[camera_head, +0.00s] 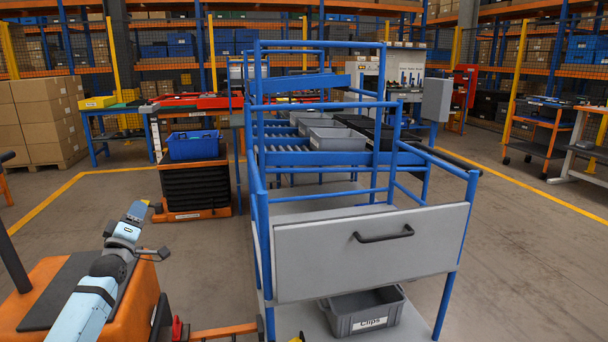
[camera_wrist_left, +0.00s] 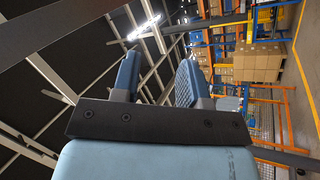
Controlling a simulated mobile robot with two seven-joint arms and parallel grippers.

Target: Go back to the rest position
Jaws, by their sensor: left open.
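My left arm comes in from the lower left of the head view. Its gripper (camera_head: 138,209) is at the upper end of the arm, to the left of the blue-framed cart and apart from it. In the left wrist view the two blue fingers of the gripper (camera_wrist_left: 160,65) stand apart with nothing between them. Beyond them are the dark ceiling and shelving. My right gripper is in neither view.
A blue-framed cart with a grey drawer front (camera_head: 372,251) stands close ahead. A grey bin labelled Clips (camera_head: 361,312) sits low in it. A blue crate (camera_head: 193,145) rests on an orange-based stack behind the gripper. Open floor (camera_head: 530,260) lies to the right.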

